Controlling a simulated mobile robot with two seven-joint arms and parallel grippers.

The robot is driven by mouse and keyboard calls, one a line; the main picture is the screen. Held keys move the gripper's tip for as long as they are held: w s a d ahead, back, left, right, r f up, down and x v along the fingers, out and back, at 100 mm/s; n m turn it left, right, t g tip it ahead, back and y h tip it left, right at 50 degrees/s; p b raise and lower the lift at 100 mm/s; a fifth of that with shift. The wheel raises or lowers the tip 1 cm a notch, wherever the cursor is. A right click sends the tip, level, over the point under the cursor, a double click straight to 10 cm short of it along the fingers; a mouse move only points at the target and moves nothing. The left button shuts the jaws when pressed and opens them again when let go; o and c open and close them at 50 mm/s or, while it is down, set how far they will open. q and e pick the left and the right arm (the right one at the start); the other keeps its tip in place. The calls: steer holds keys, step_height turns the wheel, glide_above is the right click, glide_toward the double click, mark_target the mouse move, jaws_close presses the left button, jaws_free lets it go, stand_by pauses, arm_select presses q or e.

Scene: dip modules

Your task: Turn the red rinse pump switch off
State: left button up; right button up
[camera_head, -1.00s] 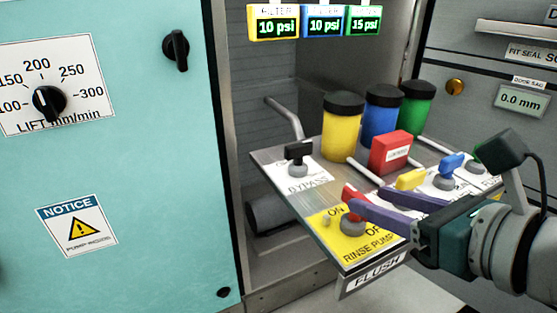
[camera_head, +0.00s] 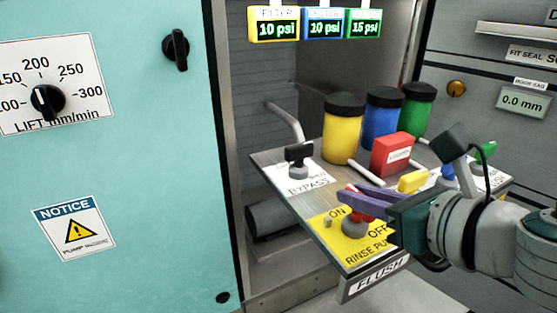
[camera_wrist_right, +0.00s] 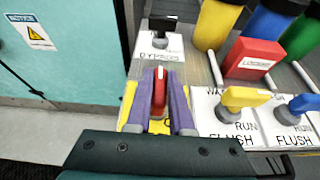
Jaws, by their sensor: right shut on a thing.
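The red rinse pump switch (camera_head: 352,205) stands on a yellow plate (camera_head: 338,239) marked ON, OFF and RINSE PUMP at the panel's front corner. My right gripper (camera_head: 362,198) has its purple fingers on either side of the red handle. In the right wrist view the red handle (camera_wrist_right: 159,92) sits between the two fingers (camera_wrist_right: 160,105), and the gripper is shut on it. The fingers hide part of the handle and most of the plate's lettering there. My left gripper is not in view.
A black bypass switch (camera_head: 298,155) stands behind. Yellow (camera_head: 412,181) and blue (camera_head: 448,171) switches and a red box (camera_head: 391,155) are close by. Yellow (camera_head: 342,136), blue and green canisters stand at the back. A teal cabinet door (camera_head: 130,140) is at left.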

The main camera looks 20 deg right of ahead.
jaws_close()
